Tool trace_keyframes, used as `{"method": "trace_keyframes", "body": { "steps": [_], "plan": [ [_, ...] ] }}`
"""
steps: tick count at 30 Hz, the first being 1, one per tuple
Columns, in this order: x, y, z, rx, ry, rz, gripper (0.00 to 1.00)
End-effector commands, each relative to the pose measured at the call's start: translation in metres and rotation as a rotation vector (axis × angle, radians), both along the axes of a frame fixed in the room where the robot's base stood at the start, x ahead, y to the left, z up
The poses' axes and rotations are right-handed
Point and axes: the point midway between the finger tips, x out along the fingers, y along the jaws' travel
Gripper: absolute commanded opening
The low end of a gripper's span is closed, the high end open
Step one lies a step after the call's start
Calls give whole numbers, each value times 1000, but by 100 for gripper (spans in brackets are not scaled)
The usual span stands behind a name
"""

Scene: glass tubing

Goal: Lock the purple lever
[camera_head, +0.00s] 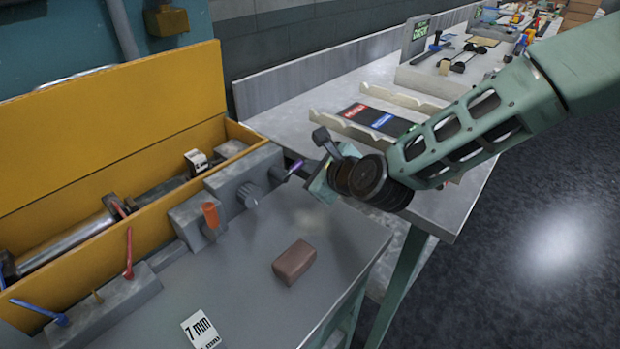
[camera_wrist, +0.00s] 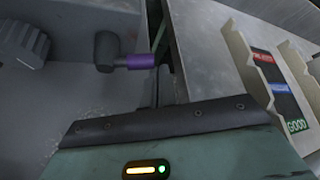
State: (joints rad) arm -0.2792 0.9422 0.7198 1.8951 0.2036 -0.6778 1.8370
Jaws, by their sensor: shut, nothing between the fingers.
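The purple lever (camera_head: 295,167) sticks out from the right end of the grey machine block (camera_head: 240,175). In the wrist view its purple tip (camera_wrist: 141,61) lies sideways on a dark rounded joint (camera_wrist: 107,50), left of the gap between the two benches. My gripper (camera_head: 316,150) is close to the right of the lever and looks apart from it. In the wrist view the dark edge of my gripper crosses the lower middle, below the lever. The fingertips are small and partly hidden, and nothing shows held.
An orange lever (camera_head: 210,214), a red lever (camera_head: 129,255) and a blue lever (camera_head: 40,312) stand along the machine. A yellow guard (camera_head: 110,120) rises behind. A second bench with racks is at the right.

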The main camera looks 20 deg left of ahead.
Motion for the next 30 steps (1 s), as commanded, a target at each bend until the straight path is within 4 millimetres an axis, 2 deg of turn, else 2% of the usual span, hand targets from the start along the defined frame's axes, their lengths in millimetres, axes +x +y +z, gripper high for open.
{"method": "trace_keyframes", "body": {
  "steps": [10,30],
  "plan": [
    [-2,3,12,-125,-307,3,0],
    [-25,13,35,-365,-888,2,0]
  ]
}}
